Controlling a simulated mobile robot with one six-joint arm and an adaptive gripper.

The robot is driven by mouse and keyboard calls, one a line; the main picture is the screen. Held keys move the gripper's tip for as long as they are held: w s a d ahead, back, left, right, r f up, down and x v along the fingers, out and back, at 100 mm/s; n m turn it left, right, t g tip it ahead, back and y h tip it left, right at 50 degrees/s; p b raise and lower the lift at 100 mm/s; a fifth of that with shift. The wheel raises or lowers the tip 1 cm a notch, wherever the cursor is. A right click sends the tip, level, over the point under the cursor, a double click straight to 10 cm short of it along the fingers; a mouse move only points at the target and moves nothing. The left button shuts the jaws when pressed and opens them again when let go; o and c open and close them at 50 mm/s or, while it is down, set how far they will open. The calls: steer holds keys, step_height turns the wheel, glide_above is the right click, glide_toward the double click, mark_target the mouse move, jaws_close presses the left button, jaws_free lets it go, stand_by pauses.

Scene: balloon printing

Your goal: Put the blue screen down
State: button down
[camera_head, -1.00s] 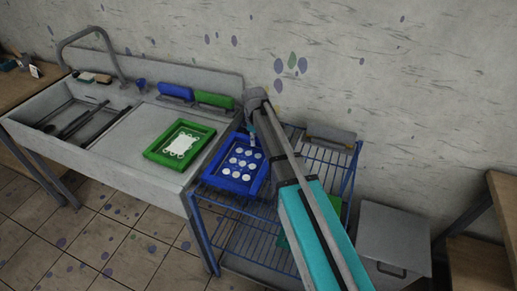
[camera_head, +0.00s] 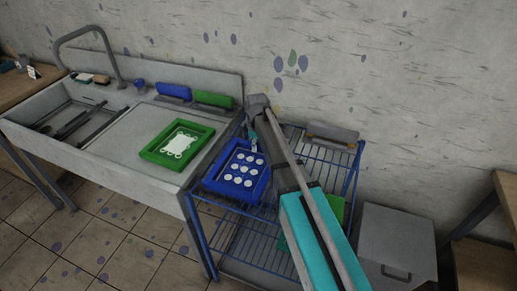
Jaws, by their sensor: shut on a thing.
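The blue screen (camera_head: 238,170), a blue frame with white round spots, is at the left part of the blue wire rack's top shelf (camera_head: 290,196). It looks level and lies on or just above the wires; I cannot tell if it touches them. My gripper (camera_head: 254,146) is at the screen's far right edge and is shut on it. My arm comes in from the lower right and hides part of the rack. A green screen (camera_head: 178,143) with a white printed shape lies on the sink's flat counter to the left.
The sink counter (camera_head: 128,150) stands left of the rack, with blue (camera_head: 174,91) and green (camera_head: 213,99) items at its back edge. A grey-and-brown piece (camera_head: 332,134) sits at the rack's back right. A green panel (camera_head: 334,207) shows lower down. A grey bin (camera_head: 398,240) stands right.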

stand_by(0.3)
steer(key=shift+c, duration=2.2)
jaws_free()
steer(key=shift+r, duration=0.15)
step_height(320, 180, up, 12)
steer(key=p, duration=1.2)
steer(key=shift+d, duration=0.15)
